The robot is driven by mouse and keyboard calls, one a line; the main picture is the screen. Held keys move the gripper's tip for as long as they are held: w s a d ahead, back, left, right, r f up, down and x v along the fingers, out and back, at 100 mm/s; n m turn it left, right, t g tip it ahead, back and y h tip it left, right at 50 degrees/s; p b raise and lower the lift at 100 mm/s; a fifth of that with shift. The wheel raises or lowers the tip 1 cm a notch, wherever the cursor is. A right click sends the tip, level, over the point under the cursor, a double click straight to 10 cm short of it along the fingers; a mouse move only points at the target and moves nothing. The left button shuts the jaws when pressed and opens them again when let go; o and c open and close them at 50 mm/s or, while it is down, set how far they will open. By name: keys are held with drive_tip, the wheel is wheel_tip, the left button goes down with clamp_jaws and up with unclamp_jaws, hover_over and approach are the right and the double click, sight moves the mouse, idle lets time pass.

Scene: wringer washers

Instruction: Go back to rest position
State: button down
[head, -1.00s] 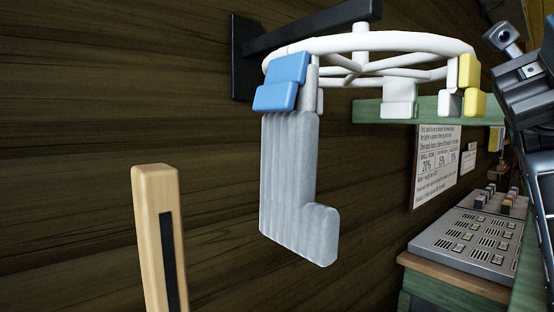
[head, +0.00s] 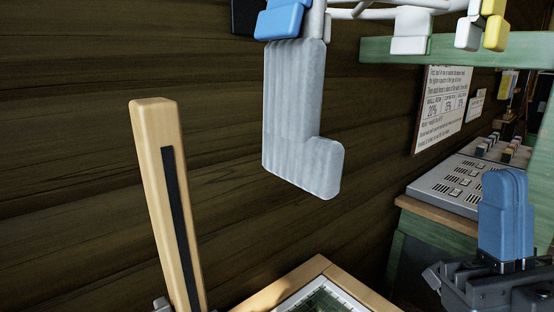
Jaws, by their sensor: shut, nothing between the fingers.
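My gripper (head: 503,178) is at the lower right in the head view, with its blue fingers pointing up and pressed together. It is shut and holds nothing. It is apart from the grey sock (head: 300,120), which hangs at the upper middle from a white rack (head: 375,12). A blue clip (head: 282,20) is at the sock's top. The top of the rack is out of view.
A wooden post (head: 160,190) with a black strip stands at the left. A wood-framed panel (head: 300,285) is at the bottom. A grey control panel (head: 455,185) sits on a green bench at the right, below a notice (head: 442,105). White and yellow clips hang from the rack.

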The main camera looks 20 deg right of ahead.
drive_tip(key=s+a+f+m+g+h, duration=0.1)
drive_tip(key=s+f+m+g+h, duration=0.15)
drive_tip(key=f, duration=0.35)
drive_tip(key=s+a+f+m+g+h+p, duration=0.1)
drive_tip(key=s+f+m+g+h, duration=0.15)
drive_tip(key=f+g, duration=0.2)
drive_tip(key=s+a+f+m+g+h, duration=0.1)
drive_tip(key=a+f+m+g+h, duration=0.1)
drive_tip(key=f+m+g+h, duration=0.3)
drive_tip(key=s+f+n+g+y, duration=0.2)
drive_tip(key=s+f+g+y, duration=0.2)
drive_tip(key=s+f, duration=0.6)
drive_tip(key=s+a+g, duration=0.1)
drive_tip(key=s, duration=0.2)
drive_tip(key=shift+f+p, duration=0.35)
